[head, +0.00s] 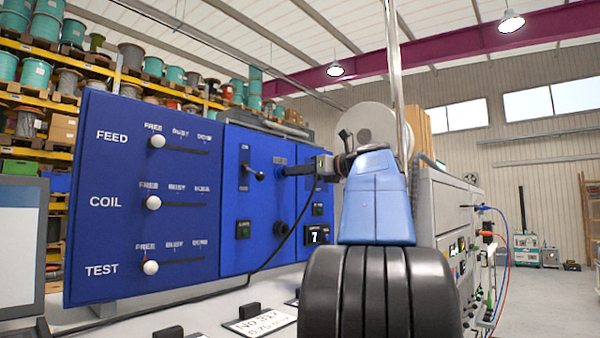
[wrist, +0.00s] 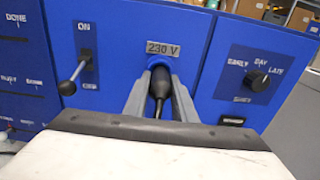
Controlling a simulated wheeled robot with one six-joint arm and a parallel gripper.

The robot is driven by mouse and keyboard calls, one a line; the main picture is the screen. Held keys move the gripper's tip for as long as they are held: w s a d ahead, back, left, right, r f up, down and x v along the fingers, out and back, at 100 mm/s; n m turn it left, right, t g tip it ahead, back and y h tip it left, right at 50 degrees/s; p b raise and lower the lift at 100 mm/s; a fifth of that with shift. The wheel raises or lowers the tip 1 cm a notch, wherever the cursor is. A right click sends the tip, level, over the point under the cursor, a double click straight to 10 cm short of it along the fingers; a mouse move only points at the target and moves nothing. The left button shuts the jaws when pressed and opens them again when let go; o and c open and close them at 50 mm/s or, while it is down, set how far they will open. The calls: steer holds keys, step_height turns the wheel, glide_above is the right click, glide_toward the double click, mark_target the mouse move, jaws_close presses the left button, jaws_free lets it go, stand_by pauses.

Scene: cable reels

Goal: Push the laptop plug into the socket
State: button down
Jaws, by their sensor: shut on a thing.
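The black laptop plug (wrist: 159,84) is between the fingers of my gripper (wrist: 160,82) in the wrist view, its nose toward the blue panel. A "230 V" label (wrist: 174,47) is just above it on the panel. The socket is hidden behind the plug and fingers, so I cannot tell how far the plug is in. In the head view my gripper (head: 284,171) reaches the panel from the right, and the plug is not clear there. A black cable (head: 262,268) hangs below the gripper and runs left across the desk.
A lever switch (wrist: 76,71) is left of the gripper and a rotary knob (wrist: 257,81) is right. A blue panel with FEED, COIL and TEST sliders (head: 150,203) stands at left in the head view. A laptop screen (head: 18,245) is at the left edge. Cards (head: 262,323) lie on the desk.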

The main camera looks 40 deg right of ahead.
steer(key=shift+w, duration=0.45)
stand_by(0.3)
steer(key=c, duration=1.4)
jaws_free()
steer(key=shift+s, duration=0.1)
steer(key=s, duration=0.5)
steer(key=s+d, duration=0.1)
steer(key=s, duration=1.1)
steer(key=shift+d, duration=0.15)
